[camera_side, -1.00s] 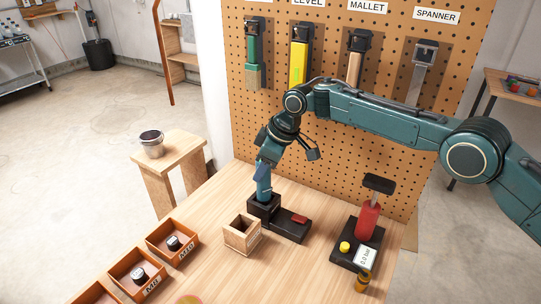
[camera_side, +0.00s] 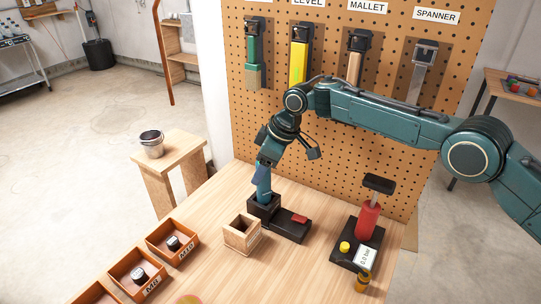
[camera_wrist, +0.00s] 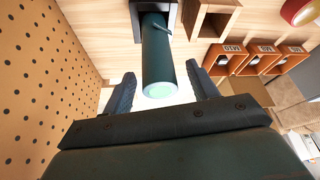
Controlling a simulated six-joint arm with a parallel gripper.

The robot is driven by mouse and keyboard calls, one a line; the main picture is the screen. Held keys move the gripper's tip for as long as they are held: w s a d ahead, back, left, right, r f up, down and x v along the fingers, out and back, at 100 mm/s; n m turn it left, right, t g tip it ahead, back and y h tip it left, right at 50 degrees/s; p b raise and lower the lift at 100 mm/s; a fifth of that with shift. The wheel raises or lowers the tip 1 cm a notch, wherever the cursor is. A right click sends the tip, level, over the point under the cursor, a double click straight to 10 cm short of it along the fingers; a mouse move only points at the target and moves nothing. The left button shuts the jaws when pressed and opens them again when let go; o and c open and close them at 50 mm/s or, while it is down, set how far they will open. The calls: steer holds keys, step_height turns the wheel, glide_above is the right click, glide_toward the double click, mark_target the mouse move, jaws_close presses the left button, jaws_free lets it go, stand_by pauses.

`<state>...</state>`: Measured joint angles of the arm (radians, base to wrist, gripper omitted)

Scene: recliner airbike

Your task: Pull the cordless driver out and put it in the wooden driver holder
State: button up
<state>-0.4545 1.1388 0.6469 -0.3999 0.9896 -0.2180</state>
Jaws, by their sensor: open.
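The cordless driver (camera_side: 264,188) stands upright in a black dock (camera_side: 288,224) on the bench; its teal handle (camera_wrist: 157,50) points up toward the wrist camera. My gripper (camera_side: 264,166) is right above it, pointing down. In the wrist view my gripper (camera_wrist: 160,74) is open, with one finger on each side of the handle's top end; gaps show on both sides. The wooden driver holder (camera_side: 236,241) is an open square box just left of the dock; it also shows in the wrist view (camera_wrist: 203,20) and looks empty. The driver's lower end is hidden in the dock.
The pegboard (camera_side: 330,130) with hanging tools rises behind the bench. A red pump-like device (camera_side: 367,221) stands right of the dock. Orange-brown bins (camera_side: 172,242) line the left front. A wooden stool (camera_side: 168,150) bears a metal bucket. Bench between dock and pump is clear.

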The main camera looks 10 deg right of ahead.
steer(key=v, duration=1.3)
steer(key=shift+r, duration=0.35)
steer(key=shift+s+d, duration=0.1)
steer(key=shift+d, duration=0.05)
steer(key=s+d+r+m+t+h, duration=0.1)
steer(key=s+d+r+m, duration=0.2)
steer(key=s+d+r, duration=0.6)
steer(key=s+d+r+m+t, duration=0.1)
steer(key=s+d+r+m, duration=0.2)
steer(key=s+d+r, duration=0.55)
steer(key=s+d+f+m+h, duration=0.1)
steer(key=s+d+f+m, duration=0.1)
steer(key=s+d+f, duration=0.2)
steer(key=s+d+f+m+t+h, duration=0.1)
steer(key=s+d+f, duration=0.3)
steer(key=s, duration=0.7)
steer(key=s+d+f+m, duration=0.3)
steer(key=s+d+f, duration=0.1)
steer(key=s+d, duration=0.3)
steer(key=shift+s+d+h, duration=0.2)
steer(key=shift+s+h, duration=0.2)
steer(key=shift+s, duration=0.35)
